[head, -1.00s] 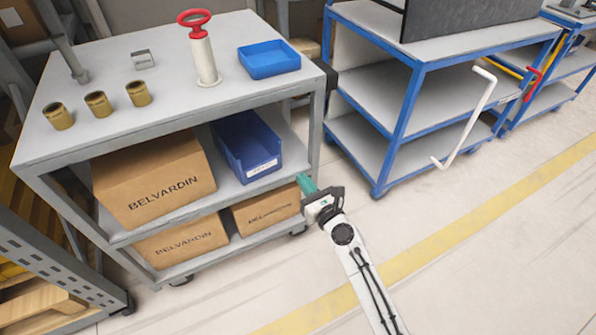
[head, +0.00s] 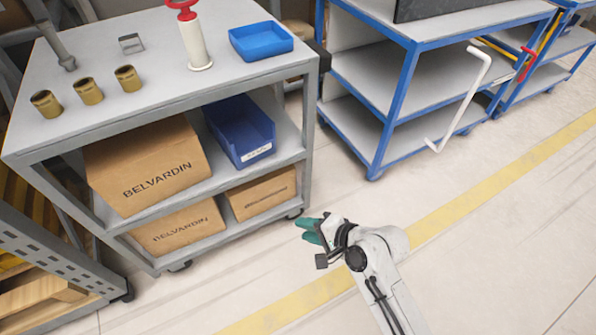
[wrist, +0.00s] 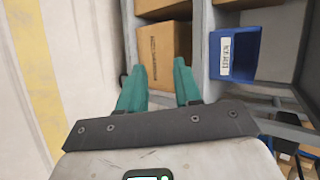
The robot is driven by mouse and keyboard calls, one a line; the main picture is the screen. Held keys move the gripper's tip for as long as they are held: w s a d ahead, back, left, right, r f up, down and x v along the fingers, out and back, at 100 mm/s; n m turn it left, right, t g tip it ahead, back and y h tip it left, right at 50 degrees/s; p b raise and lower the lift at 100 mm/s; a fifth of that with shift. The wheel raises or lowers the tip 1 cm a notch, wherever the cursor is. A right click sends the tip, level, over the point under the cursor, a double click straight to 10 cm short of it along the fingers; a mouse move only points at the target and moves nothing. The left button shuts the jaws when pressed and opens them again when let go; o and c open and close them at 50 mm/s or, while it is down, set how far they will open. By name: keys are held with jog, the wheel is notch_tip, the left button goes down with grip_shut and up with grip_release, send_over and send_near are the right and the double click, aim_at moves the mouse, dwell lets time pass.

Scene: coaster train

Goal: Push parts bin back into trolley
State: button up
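The dark blue parts bin (head: 240,131) with a white label stands on the middle shelf of the grey trolley (head: 215,88), to the right of a large cardboard box. Its labelled front is at the shelf's front edge; I cannot tell how far it sticks out. In the wrist view the bin (wrist: 234,54) is at upper right, clear of the fingers. My gripper (head: 309,229) is in front of the trolley, low and apart from it, with teal fingers. In the wrist view the fingers (wrist: 160,90) are spread with nothing between them.
Cardboard boxes (head: 150,165) fill the trolley's shelves beside and below the bin. A light blue tray (head: 261,42), a red-handled white cylinder (head: 195,45) and brass bushings (head: 88,90) stand on top. A blue-framed trolley (head: 400,90) is at right. The floor in front is open.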

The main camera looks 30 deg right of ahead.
jog(key=s+d+n+g+h, duration=0.2)
jog(key=s+n, duration=0.5)
jog(key=s, duration=0.4)
jog(key=s+d+r+n+g+h, duration=0.1)
jog(key=s+d+n+g+h, duration=0.2)
jog(key=s, duration=0.8)
jog(key=d+n+g, duration=0.2)
jog(key=n+g, duration=0.1)
jog(key=shift+s+d+n+g+h, duration=0.25)
jog(key=shift+s+n+g+h, duration=0.05)
jog(key=shift+s+n+g, duration=0.1)
